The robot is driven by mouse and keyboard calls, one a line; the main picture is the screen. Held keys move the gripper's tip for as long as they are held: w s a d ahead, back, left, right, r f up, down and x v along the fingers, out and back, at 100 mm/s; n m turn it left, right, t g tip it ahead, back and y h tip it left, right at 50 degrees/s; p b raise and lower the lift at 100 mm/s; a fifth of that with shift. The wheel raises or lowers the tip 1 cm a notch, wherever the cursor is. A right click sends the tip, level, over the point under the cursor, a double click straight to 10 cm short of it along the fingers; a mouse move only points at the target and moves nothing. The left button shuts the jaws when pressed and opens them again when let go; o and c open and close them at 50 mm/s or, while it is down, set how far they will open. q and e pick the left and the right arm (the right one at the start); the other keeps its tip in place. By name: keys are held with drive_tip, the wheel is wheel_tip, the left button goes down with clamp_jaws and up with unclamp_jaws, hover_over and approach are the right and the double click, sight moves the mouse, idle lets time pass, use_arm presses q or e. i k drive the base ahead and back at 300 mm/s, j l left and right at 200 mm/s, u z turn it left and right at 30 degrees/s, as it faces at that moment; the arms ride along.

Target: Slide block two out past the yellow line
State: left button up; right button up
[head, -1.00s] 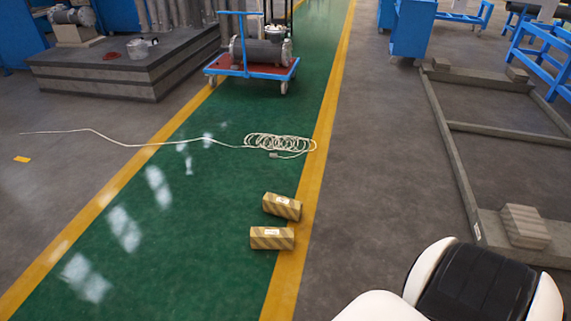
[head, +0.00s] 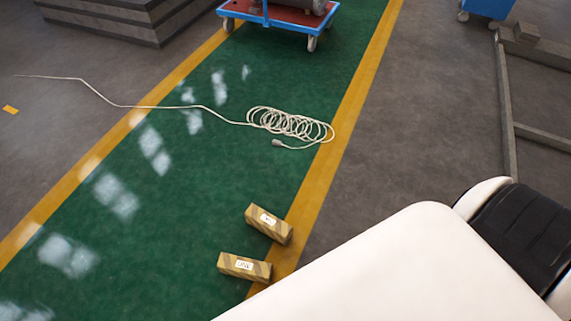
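Two striped tan blocks lie on the green walkway by the right-hand yellow line (head: 345,137). The farther block (head: 278,232) lies at an angle, and its right end reaches the line's edge in the picture. The nearer block (head: 230,266) lies just below it and to the left, its right end also at the line's edge. Each bears a small white label, too small to read surely, so I cannot tell which is block two. A narrow gap shows between them. Neither gripper is in view. A large white part of my own body covers the lower right.
A coiled white cable (head: 290,124) lies on the walkway beyond the blocks, its tail running left across the left yellow line. A blue cart (head: 280,14) stands farther back. A grey frame (head: 507,110) lies at right.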

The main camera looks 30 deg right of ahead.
sight(273, 227)
drive_tip(key=i+l, duration=0.15)
drive_tip(key=l, duration=0.25)
drive_tip(key=i+l, duration=0.15)
drive_tip(key=l, duration=0.2)
drive_tip(key=i+l, duration=0.15)
drive_tip(key=l, duration=0.25)
drive_tip(key=i+l, duration=0.15)
drive_tip(key=l, duration=0.25)
drive_tip(key=i+l, duration=0.15)
drive_tip(key=l, duration=0.2)
